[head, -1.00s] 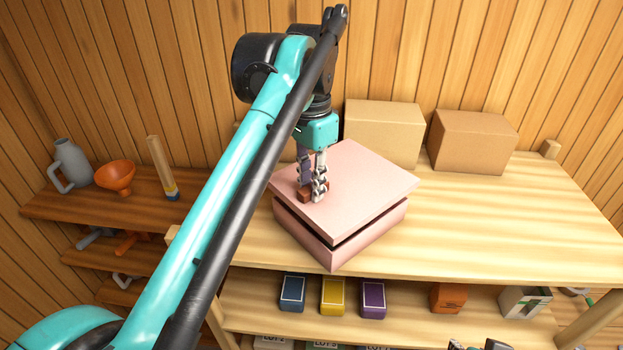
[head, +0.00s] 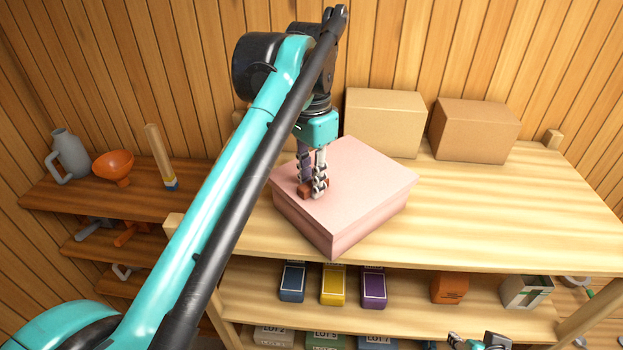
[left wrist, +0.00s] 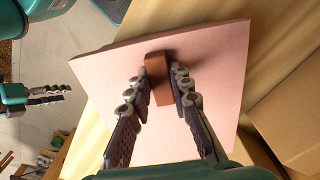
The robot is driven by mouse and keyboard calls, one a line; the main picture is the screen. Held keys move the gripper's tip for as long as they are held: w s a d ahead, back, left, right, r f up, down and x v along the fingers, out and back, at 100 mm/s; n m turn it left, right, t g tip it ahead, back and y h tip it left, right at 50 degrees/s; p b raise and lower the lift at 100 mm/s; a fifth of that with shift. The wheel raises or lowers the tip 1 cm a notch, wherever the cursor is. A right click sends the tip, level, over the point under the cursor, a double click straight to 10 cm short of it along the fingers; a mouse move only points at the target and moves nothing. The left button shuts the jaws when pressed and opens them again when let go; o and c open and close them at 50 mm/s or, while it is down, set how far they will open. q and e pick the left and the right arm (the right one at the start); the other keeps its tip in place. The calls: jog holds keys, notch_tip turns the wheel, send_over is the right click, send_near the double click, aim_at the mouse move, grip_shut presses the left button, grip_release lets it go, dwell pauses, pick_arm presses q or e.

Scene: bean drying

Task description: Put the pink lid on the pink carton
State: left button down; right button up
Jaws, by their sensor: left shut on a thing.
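The pink lid (head: 365,180) sits on the pink carton (head: 362,227) on the wooden shelf top in the head view. No dark gap shows between them on the visible sides. My left gripper (head: 312,192) is shut on the brown handle block of the lid. The left wrist view shows its fingers (left wrist: 160,85) on either side of the handle (left wrist: 157,78), with the pink lid (left wrist: 215,70) below. The carton is hidden under the lid there. My right gripper (head: 480,341) shows only partly at the bottom edge of the head view.
Two cardboard boxes (head: 384,122) and (head: 474,130) stand behind the carton. The shelf top (head: 500,220) to the right is clear. Small coloured boxes (head: 333,284) stand on the shelf below. A grey jug (head: 70,155) and an orange funnel (head: 114,166) stand on the left shelf.

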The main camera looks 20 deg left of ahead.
pick_arm(q)
jog(key=shift+f+b, duration=0.9)
jog(key=shift+f, duration=0.5)
dwell(0.4)
jog(key=c, duration=1.3)
grip_release()
notch_tip(320, 180, up, 12)
